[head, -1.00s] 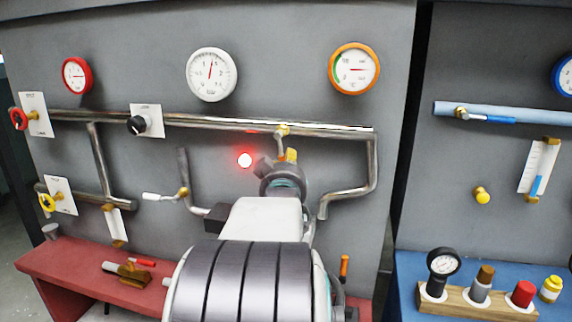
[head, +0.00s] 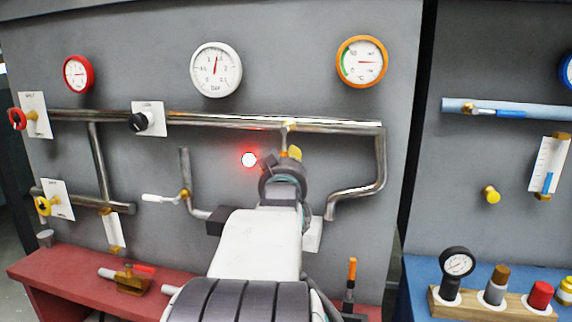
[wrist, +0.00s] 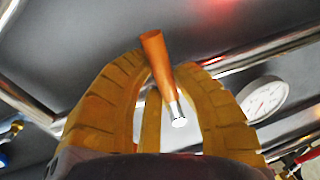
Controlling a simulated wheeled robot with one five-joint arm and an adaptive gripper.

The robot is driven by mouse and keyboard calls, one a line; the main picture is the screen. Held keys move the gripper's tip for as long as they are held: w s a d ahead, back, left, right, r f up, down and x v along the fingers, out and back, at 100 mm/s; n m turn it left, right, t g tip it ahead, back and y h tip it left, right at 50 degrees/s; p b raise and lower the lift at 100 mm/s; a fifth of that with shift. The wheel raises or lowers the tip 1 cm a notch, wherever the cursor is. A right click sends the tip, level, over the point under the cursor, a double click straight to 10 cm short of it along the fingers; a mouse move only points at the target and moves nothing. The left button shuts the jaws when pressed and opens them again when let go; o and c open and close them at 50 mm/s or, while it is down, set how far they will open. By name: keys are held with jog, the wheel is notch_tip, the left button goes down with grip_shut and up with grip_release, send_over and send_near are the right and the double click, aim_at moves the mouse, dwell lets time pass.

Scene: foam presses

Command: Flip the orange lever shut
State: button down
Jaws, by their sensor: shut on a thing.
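The orange lever (wrist: 155,52) shows in the wrist view as an orange handle with a silver end, slanting between my two ribbed yellow fingers. My gripper (wrist: 165,78) is shut on it.
A lit red lamp (head: 249,160) is just left of my gripper. A white-handled lever (head: 161,198) sits further left. The steel pipe (head: 368,187) bends down on the right. Gauges (head: 362,61) hang above. A red bench (head: 65,277) and an orange-handled tool (head: 351,268) are below.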

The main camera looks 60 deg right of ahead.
jog(key=c, duration=1)
grip_release()
jog(key=shift+w, duration=0.1)
jog(key=v, duration=1.2)
jog(key=shift+w, duration=0.15)
